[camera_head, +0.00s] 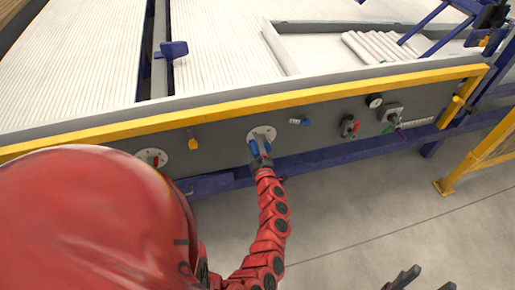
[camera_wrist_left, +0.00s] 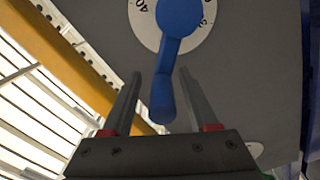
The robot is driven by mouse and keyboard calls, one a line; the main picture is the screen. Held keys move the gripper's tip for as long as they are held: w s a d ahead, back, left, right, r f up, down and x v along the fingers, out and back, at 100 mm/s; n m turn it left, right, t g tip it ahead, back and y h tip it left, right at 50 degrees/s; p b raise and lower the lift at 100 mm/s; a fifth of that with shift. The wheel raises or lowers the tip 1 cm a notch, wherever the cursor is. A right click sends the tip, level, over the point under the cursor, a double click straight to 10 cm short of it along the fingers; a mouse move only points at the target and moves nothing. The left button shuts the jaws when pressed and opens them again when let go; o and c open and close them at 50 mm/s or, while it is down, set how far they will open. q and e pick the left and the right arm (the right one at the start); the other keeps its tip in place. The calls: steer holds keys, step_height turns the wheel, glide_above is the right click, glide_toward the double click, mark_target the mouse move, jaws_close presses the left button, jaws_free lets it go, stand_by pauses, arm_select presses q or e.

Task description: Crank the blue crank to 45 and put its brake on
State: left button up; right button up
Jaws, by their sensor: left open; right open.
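The blue crank (camera_head: 254,148) sits on a round white dial (camera_head: 264,131) on the grey panel. It also shows in the left wrist view (camera_wrist_left: 178,22), where its handle hangs down from the hub. The dial's "40" shows left of the hub there; the pointer reading is unclear. My left gripper (camera_head: 261,151) is at the crank. In the left wrist view the left gripper (camera_wrist_left: 160,90) is open, with the handle end between its fingers and no clear contact. My right gripper (camera_head: 420,279) is open at the bottom edge, away from the panel. A small blue-tipped lever (camera_head: 305,122) is right of the dial.
Another dial with a red part (camera_head: 153,158) and a yellow-orange lever (camera_head: 193,144) are on the panel's left. A yellow rail (camera_head: 330,94) runs above. Floor is clear in front.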

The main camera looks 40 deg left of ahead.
arm_select(q)
steer(key=v, duration=1.7)
steer(key=shift+d, duration=0.2)
